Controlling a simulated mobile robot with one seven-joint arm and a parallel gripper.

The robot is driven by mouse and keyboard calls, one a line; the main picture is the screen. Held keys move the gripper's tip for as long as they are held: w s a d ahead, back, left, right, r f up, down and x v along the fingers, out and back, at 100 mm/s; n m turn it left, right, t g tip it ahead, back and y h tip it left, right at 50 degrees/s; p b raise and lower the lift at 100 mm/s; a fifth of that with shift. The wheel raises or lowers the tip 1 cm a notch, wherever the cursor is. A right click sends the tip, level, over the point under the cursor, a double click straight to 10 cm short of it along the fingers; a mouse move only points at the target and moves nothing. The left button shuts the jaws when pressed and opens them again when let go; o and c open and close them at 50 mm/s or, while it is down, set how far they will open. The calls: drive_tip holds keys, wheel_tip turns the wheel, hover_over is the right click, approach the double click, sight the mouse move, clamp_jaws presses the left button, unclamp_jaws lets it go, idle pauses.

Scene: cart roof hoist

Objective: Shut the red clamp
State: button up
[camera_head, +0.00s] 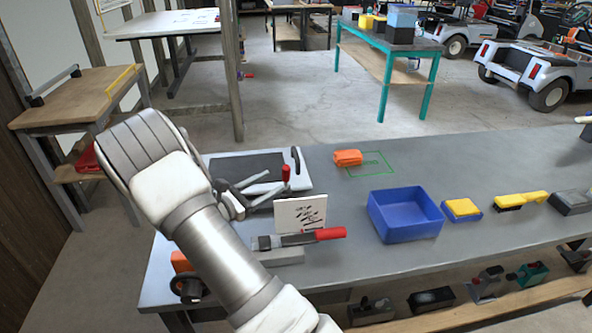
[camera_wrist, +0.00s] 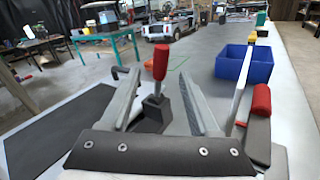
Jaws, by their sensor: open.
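A clamp with an upright red handle (camera_head: 286,173) stands at the right part of a board on the grey bench. In the wrist view the red handle (camera_wrist: 160,60) rises from a dark base, in line with the gap between my fingers. My gripper (camera_head: 262,190) is open and empty, low over the board; its two fingers (camera_wrist: 158,85) show on either side of the clamp. The handle looks just beyond the fingertips; contact cannot be told. A second red-handled clamp (camera_head: 330,233) lies with its handle flat, nearer the front; it also shows at right in the wrist view (camera_wrist: 260,103).
A white card (camera_head: 300,213) with dark marks stands between the two clamps. A blue bin (camera_head: 405,231) and yellow-topped blocks (camera_head: 462,208) are to the right. An orange block (camera_head: 348,157) sits behind, beside a green outline. Bare bench lies between.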

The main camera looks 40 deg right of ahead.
drive_tip(key=w+d, duration=0.1)
drive_tip(key=d, duration=0.8)
drive_tip(key=shift+w+d+b, duration=0.25)
drive_tip(key=shift+b, duration=0.15)
drive_tip(key=shift+c, duration=0.2)
clamp_jaws()
idle(0.7)
